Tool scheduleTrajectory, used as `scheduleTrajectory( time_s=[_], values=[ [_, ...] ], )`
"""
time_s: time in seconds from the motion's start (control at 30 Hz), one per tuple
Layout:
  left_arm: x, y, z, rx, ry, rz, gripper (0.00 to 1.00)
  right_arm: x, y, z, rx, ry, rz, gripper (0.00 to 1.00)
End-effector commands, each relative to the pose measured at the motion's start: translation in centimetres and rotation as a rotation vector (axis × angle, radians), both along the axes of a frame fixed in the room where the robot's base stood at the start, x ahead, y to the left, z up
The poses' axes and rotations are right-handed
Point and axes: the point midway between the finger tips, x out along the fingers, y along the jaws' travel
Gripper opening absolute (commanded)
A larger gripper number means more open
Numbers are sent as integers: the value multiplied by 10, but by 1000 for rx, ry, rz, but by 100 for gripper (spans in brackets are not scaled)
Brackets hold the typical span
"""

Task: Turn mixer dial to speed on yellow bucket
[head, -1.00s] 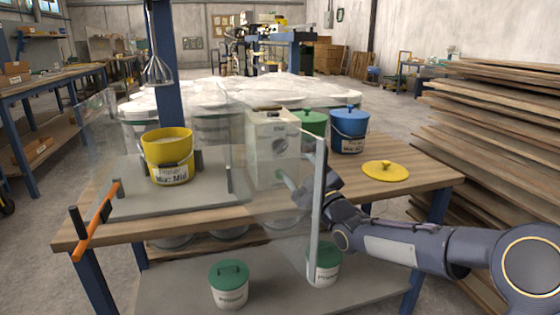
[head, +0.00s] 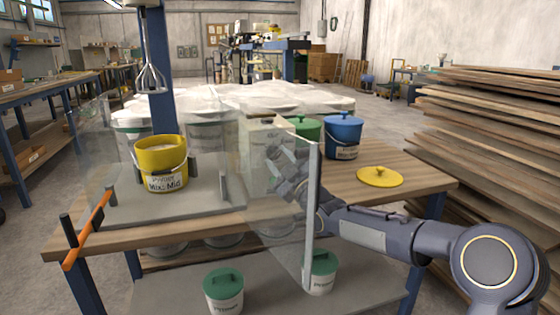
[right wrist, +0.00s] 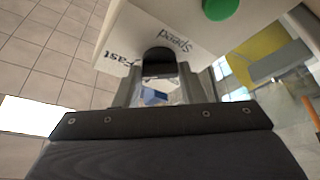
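The yellow bucket (head: 162,168), labelled "Primer Mix: Mid", stands upright on the grey plate behind a clear guard. The pale mixer control box (head: 258,150) stands to its right on the table. My right gripper (head: 275,157) is at the box's front, seen through the clear panel. In the right wrist view the box face (right wrist: 120,35) bears the words "Fast" and "Speed". The black dial (right wrist: 158,56) lies between my right gripper's fingertips (right wrist: 160,78); whether they press on it is unclear. The left gripper is out of view.
A clear panel (head: 300,220) stands close beside my right forearm. A green button (right wrist: 220,8) is on the box face. A whisk (head: 152,75) hangs above the yellow bucket. A blue bucket (head: 343,138) and yellow lid (head: 379,177) are to the right.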

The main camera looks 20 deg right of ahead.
Motion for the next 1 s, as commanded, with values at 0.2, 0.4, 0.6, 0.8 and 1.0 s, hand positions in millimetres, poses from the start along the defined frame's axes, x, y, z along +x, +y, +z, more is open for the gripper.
scheduleTrajectory(
  time_s=[0.2,0.4,0.6,0.8,1.0],
  values=[
    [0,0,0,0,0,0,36,0,0,0,-3,0,0,14],
    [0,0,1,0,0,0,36,0,0,1,-45,-3,0,14],
    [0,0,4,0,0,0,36,0,-1,3,-159,-6,1,14],
    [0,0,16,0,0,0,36,0,-1,6,-330,-11,1,14],
    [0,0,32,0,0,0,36,0,-2,8,-511,-16,1,14]
  ],
)
